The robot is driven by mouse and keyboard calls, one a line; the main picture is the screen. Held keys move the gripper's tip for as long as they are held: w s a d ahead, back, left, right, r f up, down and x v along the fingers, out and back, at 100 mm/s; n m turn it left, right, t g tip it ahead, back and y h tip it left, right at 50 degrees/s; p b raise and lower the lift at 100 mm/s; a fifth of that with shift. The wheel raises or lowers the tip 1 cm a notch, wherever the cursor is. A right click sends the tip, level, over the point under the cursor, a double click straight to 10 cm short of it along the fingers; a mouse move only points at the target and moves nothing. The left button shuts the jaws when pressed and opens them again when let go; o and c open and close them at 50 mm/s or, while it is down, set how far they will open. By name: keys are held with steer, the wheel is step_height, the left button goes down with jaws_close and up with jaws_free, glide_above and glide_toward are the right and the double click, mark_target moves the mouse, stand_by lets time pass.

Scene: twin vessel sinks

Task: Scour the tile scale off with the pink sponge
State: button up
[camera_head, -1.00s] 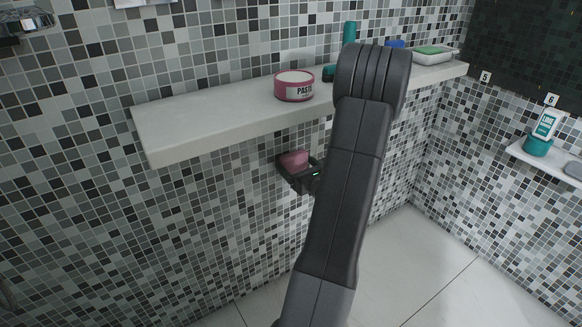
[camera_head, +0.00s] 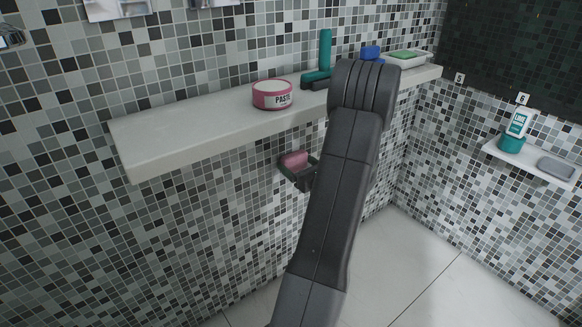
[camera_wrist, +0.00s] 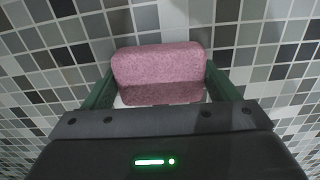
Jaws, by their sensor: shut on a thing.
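The pink sponge (camera_wrist: 160,72) is held crosswise between the two green fingers of my gripper (camera_wrist: 160,90) in the wrist view. My gripper (camera_head: 298,166) is shut on it. In the head view the sponge (camera_head: 294,160) shows below the shelf, close to the mosaic wall (camera_wrist: 245,35). I cannot tell whether the sponge touches the wall. A paler patch of tile (camera_wrist: 160,15) shows just above the sponge in the wrist view; I cannot tell whether it is scale. The tiles behind the sponge are hidden.
A pale shelf (camera_head: 185,130) juts from the wall above my gripper. It carries a pink paste jar (camera_head: 272,95), a teal squeegee-like tool (camera_head: 324,55), a blue item (camera_head: 371,52) and a tray (camera_head: 408,57). A small shelf (camera_head: 520,165) holds a teal-and-white bottle (camera_head: 514,132) and grey pad (camera_head: 556,169).

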steer(key=shift+w+d, duration=0.1)
steer(key=shift+d, duration=0.1)
steer(key=v, duration=0.9)
stand_by(0.4)
steer(key=shift+o, duration=1.3)
steer(key=shift+c, duration=1.3)
